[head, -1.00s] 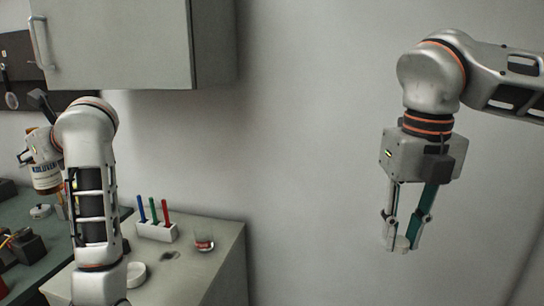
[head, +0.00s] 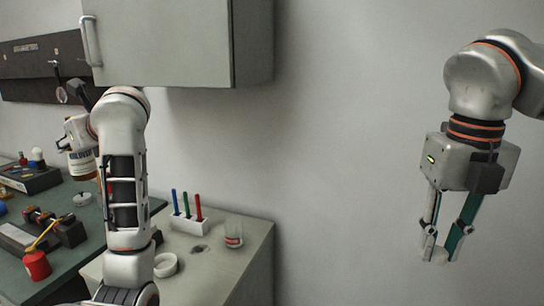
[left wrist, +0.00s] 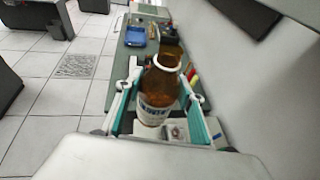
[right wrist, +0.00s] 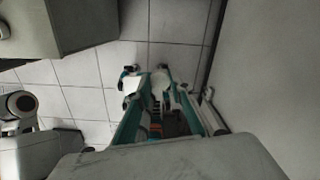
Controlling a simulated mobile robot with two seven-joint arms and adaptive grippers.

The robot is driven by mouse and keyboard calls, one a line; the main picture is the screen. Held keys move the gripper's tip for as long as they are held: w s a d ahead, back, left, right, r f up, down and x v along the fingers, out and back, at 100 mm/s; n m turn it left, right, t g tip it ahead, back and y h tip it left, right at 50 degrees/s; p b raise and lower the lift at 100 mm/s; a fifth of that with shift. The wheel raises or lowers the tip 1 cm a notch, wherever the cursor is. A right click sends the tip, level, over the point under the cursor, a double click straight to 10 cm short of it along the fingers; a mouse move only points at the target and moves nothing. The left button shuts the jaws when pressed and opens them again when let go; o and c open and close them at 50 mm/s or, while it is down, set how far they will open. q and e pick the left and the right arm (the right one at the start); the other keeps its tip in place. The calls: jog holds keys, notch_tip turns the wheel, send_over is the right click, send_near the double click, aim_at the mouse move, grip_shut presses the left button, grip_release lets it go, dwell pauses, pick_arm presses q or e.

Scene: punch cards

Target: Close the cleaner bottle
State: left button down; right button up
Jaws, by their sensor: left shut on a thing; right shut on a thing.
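The cleaner bottle (head: 82,162) is amber with a white and blue label. My left gripper (head: 76,140) is shut on it and holds it above the green bench top. In the left wrist view the bottle (left wrist: 160,92) stands between the fingers with its neck open and uncapped. My right gripper (head: 436,250) is shut on a small white cap (head: 440,256), held in the air near the right wall, far from the bottle. The cap shows between the fingertips in the right wrist view (right wrist: 160,80), where its details are unclear.
A wall cabinet (head: 165,45) hangs above. The grey side counter (head: 215,280) holds a pen rack (head: 189,222), a glass (head: 234,236) and a white round dish (head: 165,265). The green bench (head: 90,235) carries a red can (head: 37,265) and tools. The space between my arms is clear.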

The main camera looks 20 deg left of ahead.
pick_arm(q)
jog(key=s+d+f+m+t+h, duration=0.2)
jog(key=d+f+m+t+h, duration=0.25)
jog(key=d+f, duration=0.85)
jog(key=s+d+f+m+t+h, duration=0.1)
jog(key=d+f+m+t+h, duration=0.3)
jog(key=d+f, duration=0.9)
pick_arm(e)
jog(key=shift+w+d+f+n, duration=0.15)
jog(key=shift+d+f+n, duration=0.2)
jog(key=shift+f+n, duration=0.45)
pick_arm(q)
jog(key=s+d+f+y, duration=0.1)
jog(key=d+f+y, duration=0.1)
jog(key=d, duration=0.7)
jog(key=shift+d+f, duration=0.2)
jog(key=shift+d, duration=0.15)
pick_arm(e)
jog(key=s+d+f+n, duration=0.1)
jog(key=d+f+n, duration=0.4)
jog(key=f+n, duration=0.5)
jog(key=s+d+f+n, duration=0.1)
jog(key=d+f+n, duration=0.3)
jog(key=f+n, duration=0.7)
jog(key=shift+d+f+n+g, duration=0.15)
jog(key=shift+d+n+g, duration=0.25)
jog(key=shift+n, duration=5.2)
